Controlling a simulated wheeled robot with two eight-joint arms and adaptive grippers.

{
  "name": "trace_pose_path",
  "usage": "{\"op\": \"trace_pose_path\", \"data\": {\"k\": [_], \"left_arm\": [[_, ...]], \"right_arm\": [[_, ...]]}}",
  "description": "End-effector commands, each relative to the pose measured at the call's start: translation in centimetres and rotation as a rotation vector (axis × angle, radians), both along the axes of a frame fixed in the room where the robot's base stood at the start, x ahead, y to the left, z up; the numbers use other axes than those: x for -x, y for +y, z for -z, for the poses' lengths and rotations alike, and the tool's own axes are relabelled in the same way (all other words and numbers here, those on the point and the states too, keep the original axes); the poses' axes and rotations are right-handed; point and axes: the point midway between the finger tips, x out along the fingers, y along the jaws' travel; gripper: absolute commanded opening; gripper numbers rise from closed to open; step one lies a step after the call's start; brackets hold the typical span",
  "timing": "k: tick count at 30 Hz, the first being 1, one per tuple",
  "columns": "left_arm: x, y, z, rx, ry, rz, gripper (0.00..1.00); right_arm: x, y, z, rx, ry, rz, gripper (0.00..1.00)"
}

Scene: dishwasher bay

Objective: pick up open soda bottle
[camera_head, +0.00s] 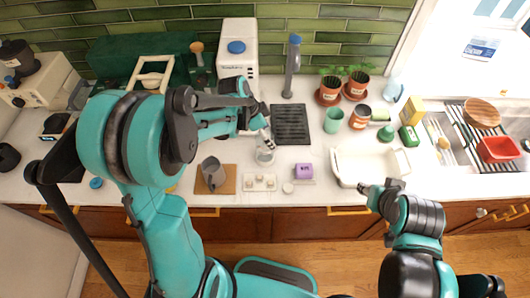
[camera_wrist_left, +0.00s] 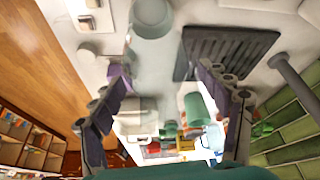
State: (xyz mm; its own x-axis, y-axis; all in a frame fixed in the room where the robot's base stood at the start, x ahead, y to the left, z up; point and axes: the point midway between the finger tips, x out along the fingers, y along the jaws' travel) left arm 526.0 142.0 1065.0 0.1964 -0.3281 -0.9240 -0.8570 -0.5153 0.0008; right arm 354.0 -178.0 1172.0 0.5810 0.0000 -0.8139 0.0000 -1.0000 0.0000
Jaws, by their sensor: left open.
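A clear, see-through vessel (camera_head: 265,156), which looks like the open soda bottle, stands on the counter near its front middle. In the left wrist view its round end (camera_wrist_left: 152,18) shows at the top, with a faint translucent body below it. My left gripper (camera_head: 266,138) is just above and behind the vessel in the head view. In the wrist view its two fingers (camera_wrist_left: 162,92) are wide apart, with the translucent shape between them; I see no contact. My right gripper (camera_head: 369,188) is at the front edge of the white basin; its finger opening is unclear.
A black ribbed mat (camera_head: 290,124) lies behind the vessel, with a tap (camera_head: 292,66) beyond. The white basin (camera_head: 355,152) is to the right.

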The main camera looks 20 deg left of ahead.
Motion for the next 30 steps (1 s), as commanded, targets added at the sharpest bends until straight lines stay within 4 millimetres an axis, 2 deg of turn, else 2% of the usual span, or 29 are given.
{"op": "trace_pose_path", "data": {"k": [7, 15, 16, 25, 30], "left_arm": [[0.0, -0.1, 0.2, 0.0, 0.0, 0.0, 0.76], [0.0, -0.1, 0.2, 0.0, 0.0, 0.0, 0.05], [0.0, -0.1, 0.2, 0.0, 0.0, 0.0, 0.0], [0.0, -0.1, 0.0, 0.0, 0.0, 0.0, 0.0], [0.0, -0.1, -1.1, 0.0, 0.0, 0.0, 0.0]], "right_arm": [[0.0, 0.0, 0.0, 0.0, 0.0, 0.0, 0.4], [0.0, 0.0, 0.0, 0.0, 0.0, 0.0, 0.4], [0.0, 0.0, 0.0, 0.0, 0.0, 0.0, 0.4], [0.0, 0.0, -0.1, 0.0, 0.0, 0.0, 0.4], [0.0, 0.0, -0.3, 0.0, 0.0, 0.0, 0.4]]}}
